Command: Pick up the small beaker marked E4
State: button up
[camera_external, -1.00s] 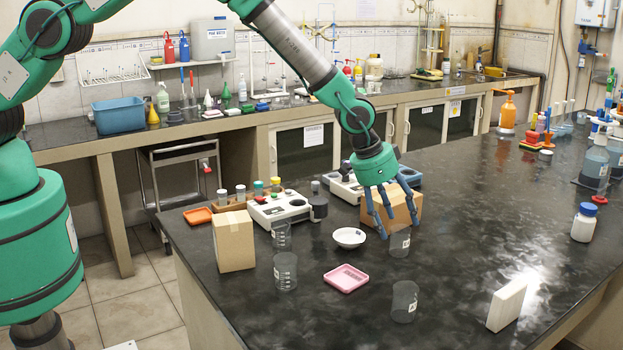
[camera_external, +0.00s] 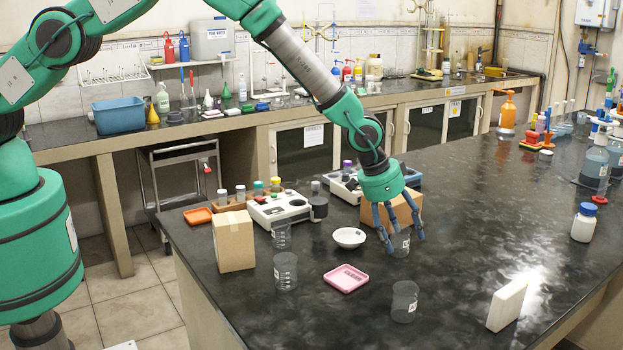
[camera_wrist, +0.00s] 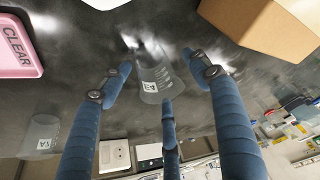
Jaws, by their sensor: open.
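A small clear beaker (camera_external: 401,243) with a white label stands upright on the black bench. It lies between my fingers in the wrist view (camera_wrist: 152,72), where its label is too small and turned to read surely. My gripper (camera_external: 398,241) has its blue fingers spread open just above and around this beaker, with no clear contact. Another labelled beaker (camera_external: 404,302) stands nearer the camera and shows at lower left in the wrist view (camera_wrist: 42,133). Two more clear beakers (camera_external: 281,237) (camera_external: 286,272) stand to the left. I cannot tell their marks.
A cardboard box (camera_external: 377,211) stands close behind my gripper. A white dish (camera_external: 349,238) and a pink tray (camera_external: 346,278) lie to its left. A second box (camera_external: 234,241) stands at the far left. A white block (camera_external: 507,305) stands at front right.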

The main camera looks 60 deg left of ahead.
jog(key=c, duration=1.1)
jog(key=shift+r, duration=0.15)
jog(key=shift+r, duration=0.85)
jog(key=shift+v, duration=0.85)
jog(key=s+a, duration=0.3)
jog(key=s, duration=0.3)
jog(key=s+a+r, duration=0.1)
jog(key=s+a, duration=0.3)
jog(key=s, duration=0.3)
jog(key=shift+s+r+b, duration=0.2)
jog(key=shift+s+b, duration=0.1)
jog(key=shift+s, duration=0.05)
